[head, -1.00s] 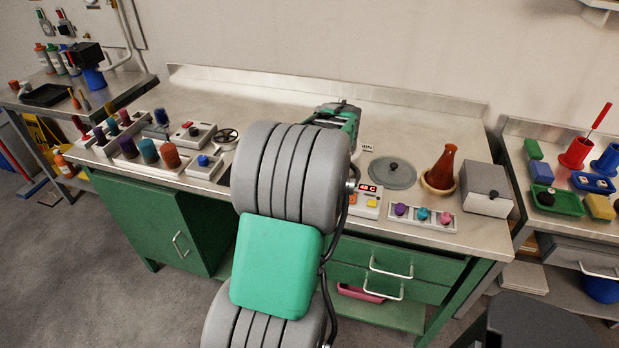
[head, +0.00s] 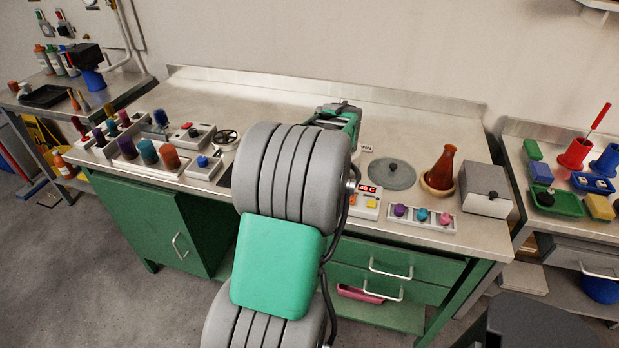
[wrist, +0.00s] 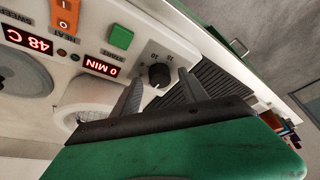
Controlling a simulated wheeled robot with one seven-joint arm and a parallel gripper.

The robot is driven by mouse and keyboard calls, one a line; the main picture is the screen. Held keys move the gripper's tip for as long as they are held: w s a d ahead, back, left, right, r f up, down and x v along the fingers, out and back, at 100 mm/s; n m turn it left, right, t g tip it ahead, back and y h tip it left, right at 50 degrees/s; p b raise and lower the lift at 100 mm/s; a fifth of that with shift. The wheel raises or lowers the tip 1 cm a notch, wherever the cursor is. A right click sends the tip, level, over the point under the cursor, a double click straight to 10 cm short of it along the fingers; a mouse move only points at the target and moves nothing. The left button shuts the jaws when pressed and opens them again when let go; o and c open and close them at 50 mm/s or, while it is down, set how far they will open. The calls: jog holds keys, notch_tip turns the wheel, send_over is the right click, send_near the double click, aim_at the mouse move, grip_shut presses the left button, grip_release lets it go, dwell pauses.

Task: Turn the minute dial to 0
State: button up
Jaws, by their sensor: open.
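In the wrist view, the black round minute dial (wrist: 159,76) sits on the pale oven panel (wrist: 152,48), with a printed scale around it. My gripper (wrist: 161,78) is open, with one grey finger on each side of the dial in the picture. Whether the fingers touch it, I cannot tell. In the head view my arm hides the dial and fingertips; the gripper's green body (head: 345,117) shows behind it.
A green button (wrist: 121,37), a second red display (wrist: 28,40) reading 48 C and a dark vent grille (wrist: 207,85) are close to the dial. On the bench, a grey lid (head: 391,175), a brown flask (head: 442,167) and a grey box (head: 487,190) stand to the right.

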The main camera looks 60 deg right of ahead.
jog(key=shift+r, duration=0.1)
jog(key=v, duration=0.7)
jog(key=shift+s+r, duration=0.2)
jog(key=shift+r, duration=0.1)
jog(key=shift+a, duration=0.1)
